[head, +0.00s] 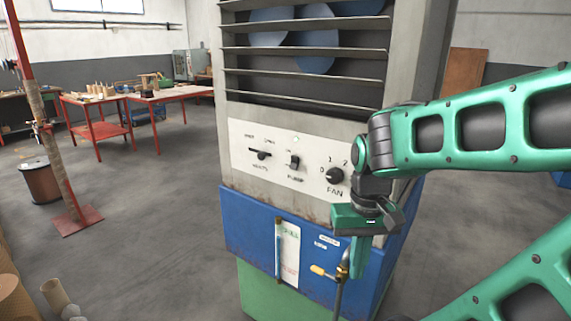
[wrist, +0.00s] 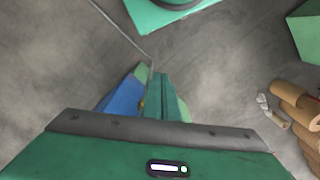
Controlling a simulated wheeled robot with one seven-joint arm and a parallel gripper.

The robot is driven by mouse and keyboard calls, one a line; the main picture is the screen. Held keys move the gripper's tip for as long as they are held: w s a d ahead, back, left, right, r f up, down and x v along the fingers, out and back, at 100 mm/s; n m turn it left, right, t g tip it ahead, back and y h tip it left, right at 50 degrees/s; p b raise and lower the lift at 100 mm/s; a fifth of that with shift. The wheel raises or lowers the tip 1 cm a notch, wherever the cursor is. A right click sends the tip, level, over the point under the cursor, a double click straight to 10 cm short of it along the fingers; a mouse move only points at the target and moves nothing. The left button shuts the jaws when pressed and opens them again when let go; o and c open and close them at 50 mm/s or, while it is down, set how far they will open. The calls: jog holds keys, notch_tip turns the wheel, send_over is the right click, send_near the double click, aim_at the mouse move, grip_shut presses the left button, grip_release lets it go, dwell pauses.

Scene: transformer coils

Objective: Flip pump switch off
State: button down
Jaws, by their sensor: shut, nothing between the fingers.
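The pump switch (head: 294,162) is a small black switch in the middle of the white control panel (head: 245,140) on the grey and blue machine. It sits above a label reading PUMP; I cannot tell its lever position surely at this size. My gripper (head: 360,268) hangs down in front of the machine's right side, lower than the panel and right of the pump switch, apart from it. Its fingers are shut and empty, and show in the wrist view (wrist: 160,88) pointing away over the floor. The switch is not visible in the wrist view.
A black vents switch (head: 261,155) is left of the pump switch, and a round fan knob (head: 335,175) is right. A yellow-handled valve (head: 322,272) and pipe are close to my fingers. Cardboard rolls (wrist: 296,108) lie on the floor. Red tables (head: 145,97) stand behind left.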

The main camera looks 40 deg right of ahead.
aim_at(294, 163)
jog(key=w+r+n+t+h, duration=0.1)
jog(key=w+r+n, duration=0.3)
jog(key=w+r, duration=0.6)
jog(key=w+r+n+t+h, duration=0.2)
jog(key=w+r+n+t, duration=0.2)
jog(key=w+r, duration=0.6)
jog(key=w+n, duration=0.1)
jog(key=w, duration=0.7)
jog(key=shift+w+d+n, duration=0.15)
jog(key=shift+n, duration=0.15)
jog(key=d+x, duration=0.1)
jog(key=x, duration=0.7)
jog(key=d+r+x, duration=0.1)
jog(key=x, duration=0.3)
jog(key=shift+w+d+f, duration=0.35)
jog(key=shift+w+d, duration=0.05)
jog(key=shift+d, duration=0.05)
